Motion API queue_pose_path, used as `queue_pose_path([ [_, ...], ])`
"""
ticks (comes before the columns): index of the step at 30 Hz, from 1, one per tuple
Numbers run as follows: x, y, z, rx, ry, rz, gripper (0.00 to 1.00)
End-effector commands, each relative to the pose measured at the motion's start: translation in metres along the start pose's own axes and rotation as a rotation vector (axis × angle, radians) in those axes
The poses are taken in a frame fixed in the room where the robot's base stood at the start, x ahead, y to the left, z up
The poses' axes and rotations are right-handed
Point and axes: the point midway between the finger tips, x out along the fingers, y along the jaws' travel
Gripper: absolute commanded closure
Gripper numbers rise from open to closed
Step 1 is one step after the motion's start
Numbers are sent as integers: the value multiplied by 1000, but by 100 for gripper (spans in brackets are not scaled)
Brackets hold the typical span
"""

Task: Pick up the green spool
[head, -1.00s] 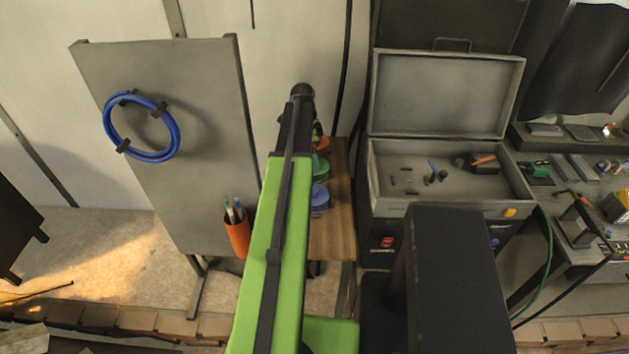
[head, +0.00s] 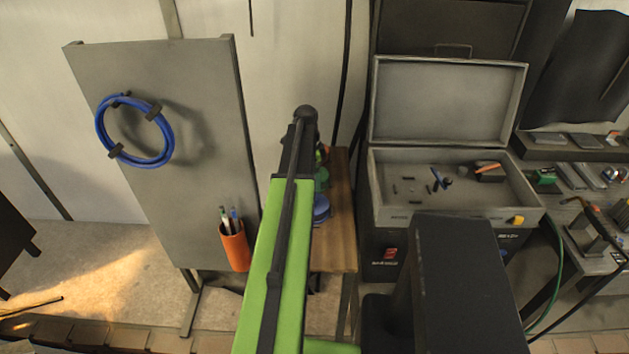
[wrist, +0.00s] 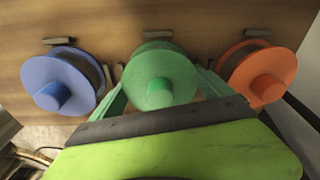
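The green spool (wrist: 158,75) is in the middle of the wrist view, with its round knob facing the camera. My gripper (wrist: 160,88) is open, with one green finger on each side of the spool's lower part. I cannot tell whether the fingers touch it. In the head view the green spool (head: 322,179) shows only partly beside my arm, on the wooden surface (head: 340,235). My arm hides the gripper's fingers there.
A blue spool (wrist: 62,84) stands left of the green one and an orange spool (wrist: 260,76) right, both close to the fingers. A grey panel (head: 190,190) holds a blue hose coil and an orange pen cup (head: 234,248). An open grey case (head: 450,215) is at right.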

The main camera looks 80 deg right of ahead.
Motion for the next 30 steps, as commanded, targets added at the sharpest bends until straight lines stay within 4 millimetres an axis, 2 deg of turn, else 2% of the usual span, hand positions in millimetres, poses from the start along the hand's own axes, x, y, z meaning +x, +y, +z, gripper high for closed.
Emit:
queue_pose_path([
  [2, 0, 0, 0, 0, 0, 0, 34],
  [13, 0, 0, 1, -1, 0, 0, 82],
  [23, -4, 0, 1, -1, 0, 0, 83],
  [30, -24, 0, -2, -2, 0, 0, 83],
])
